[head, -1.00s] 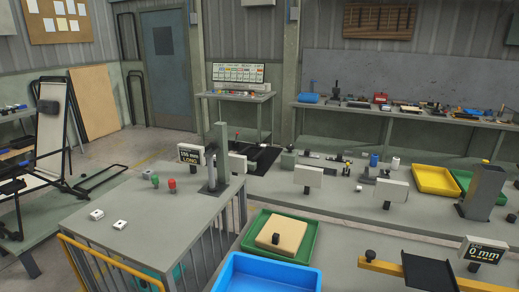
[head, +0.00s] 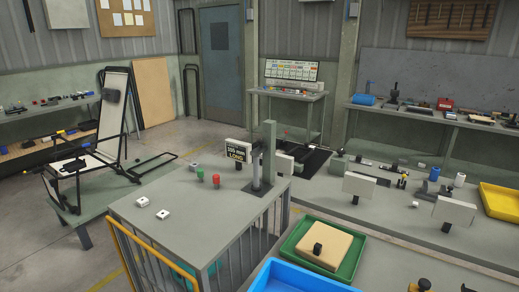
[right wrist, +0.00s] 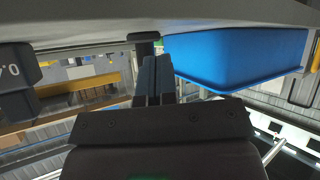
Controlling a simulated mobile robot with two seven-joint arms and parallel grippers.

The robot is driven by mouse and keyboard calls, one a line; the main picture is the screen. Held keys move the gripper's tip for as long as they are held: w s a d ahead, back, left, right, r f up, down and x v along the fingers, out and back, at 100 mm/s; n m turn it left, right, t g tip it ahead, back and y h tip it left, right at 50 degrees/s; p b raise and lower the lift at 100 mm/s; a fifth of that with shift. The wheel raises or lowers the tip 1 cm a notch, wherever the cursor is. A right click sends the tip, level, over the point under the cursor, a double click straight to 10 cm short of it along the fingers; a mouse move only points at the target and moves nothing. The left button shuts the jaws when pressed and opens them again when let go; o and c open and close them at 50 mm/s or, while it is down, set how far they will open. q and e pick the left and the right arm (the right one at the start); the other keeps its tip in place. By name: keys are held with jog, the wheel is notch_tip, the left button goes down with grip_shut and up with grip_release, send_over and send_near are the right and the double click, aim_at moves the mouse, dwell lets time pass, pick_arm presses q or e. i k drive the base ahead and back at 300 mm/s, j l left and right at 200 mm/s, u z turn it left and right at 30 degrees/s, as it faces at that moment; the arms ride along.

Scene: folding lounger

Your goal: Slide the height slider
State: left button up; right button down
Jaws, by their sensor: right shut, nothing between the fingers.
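An upright grey column (head: 268,160) with a paler post in front stands at the back right corner of the grey table (head: 165,215). Which part is the height slider cannot be told. My right gripper (right wrist: 158,62) shows only in the right wrist view; its fingers are together and empty. A dark round post (right wrist: 145,47) is just beyond the fingertips; contact cannot be told. A yellow beam (right wrist: 85,92) and a dark display (right wrist: 15,70) are to the left there. My left gripper is not in view.
A blue tray (head: 285,270) lies right of the table's front and also fills the upper right of the wrist view (right wrist: 240,50). A green tray (head: 290,248) with a tan block is behind it. A folding lounger (head: 118,105) stands at the left.

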aim_at(261, 148)
jog(key=i+j, duration=0.1)
jog(key=j, duration=0.5)
jog(key=i+j, duration=0.1)
jog(key=j, duration=0.55)
